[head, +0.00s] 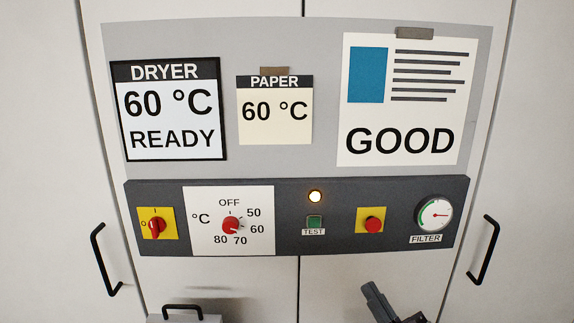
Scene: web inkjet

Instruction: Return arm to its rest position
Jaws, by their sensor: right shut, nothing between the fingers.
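My right gripper (377,301) is dark grey and shows at the bottom edge, right of centre. Its fingers are shut with nothing between them and point up and to the left. It is below the dark control panel (335,243) and apart from it. Most of the right arm is out of the picture. My left gripper is not in view.
The panel carries a red temperature knob (230,224), seemingly towards 60, a lit lamp (315,197), a green TEST button (314,222), a red button (374,225), a red switch (156,226) and a gauge (435,214). Black door handles (101,260) (486,250) protrude either side.

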